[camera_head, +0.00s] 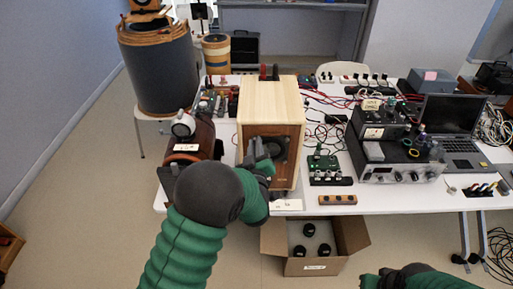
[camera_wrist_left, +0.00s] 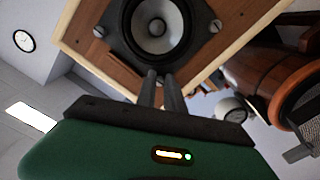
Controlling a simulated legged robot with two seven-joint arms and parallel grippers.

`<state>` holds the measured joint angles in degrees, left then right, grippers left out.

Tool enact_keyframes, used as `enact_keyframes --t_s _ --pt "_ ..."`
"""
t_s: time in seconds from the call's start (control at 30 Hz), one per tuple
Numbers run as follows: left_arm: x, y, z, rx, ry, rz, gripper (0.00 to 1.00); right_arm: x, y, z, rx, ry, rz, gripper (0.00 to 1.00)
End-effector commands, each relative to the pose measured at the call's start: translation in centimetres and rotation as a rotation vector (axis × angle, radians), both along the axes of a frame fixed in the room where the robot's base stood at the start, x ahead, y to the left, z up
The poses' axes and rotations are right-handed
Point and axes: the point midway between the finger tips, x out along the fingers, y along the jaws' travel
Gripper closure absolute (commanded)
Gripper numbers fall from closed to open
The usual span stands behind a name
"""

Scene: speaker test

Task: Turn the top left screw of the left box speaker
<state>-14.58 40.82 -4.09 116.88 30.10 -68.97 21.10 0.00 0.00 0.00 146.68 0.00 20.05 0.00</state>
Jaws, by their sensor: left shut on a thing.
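The box speaker (camera_head: 272,100) is a pale wooden box with a brown front, standing at the table's front edge. Its dark round driver shows partly behind my left gripper (camera_head: 258,152). In the left wrist view the driver (camera_wrist_left: 157,25) has a grey cone and dark frame. Two screws show on the frame, one at the left (camera_wrist_left: 100,31) and one at the right (camera_wrist_left: 215,26). My left gripper (camera_wrist_left: 160,76) is shut at another corner of the frame, on a screw hidden between its fingertips. My right gripper (camera_head: 380,279) shows partly at the bottom edge; its jaws are unclear.
A brown rounded speaker (camera_head: 190,140) stands just left of the box. An open cardboard box (camera_head: 315,266) with black round parts sits below the table edge. Electronics (camera_head: 395,150), a green circuit board (camera_head: 322,160) and a laptop (camera_head: 455,125) occupy the table's right side.

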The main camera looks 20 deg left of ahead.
Motion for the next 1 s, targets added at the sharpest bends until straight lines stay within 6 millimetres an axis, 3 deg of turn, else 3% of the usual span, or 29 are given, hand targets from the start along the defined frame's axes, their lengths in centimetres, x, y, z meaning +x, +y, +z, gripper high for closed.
enact_keyframes --t_s 0.33,0.83,0.87,1.0 --pt "0.11 0.15 0.51 0.122 0.024 0.004 1.0 0.0 0.0 -0.33 0.0 0.0 0.0 1.0" --pt "0.18 0.07 0.74 0.138 0.024 0.003 1.0 0.0 0.0 -0.33 0.0 0.0 0.0 1.0" --pt "0.18 0.07 0.75 0.138 0.024 0.003 0.84 0.0 0.0 -0.33 0.0 0.0 0.0 1.0" --pt "0.15 -0.01 0.54 0.138 0.028 0.0 0.66 0.0 0.0 -0.33 0.0 0.0 0.0 1.0"
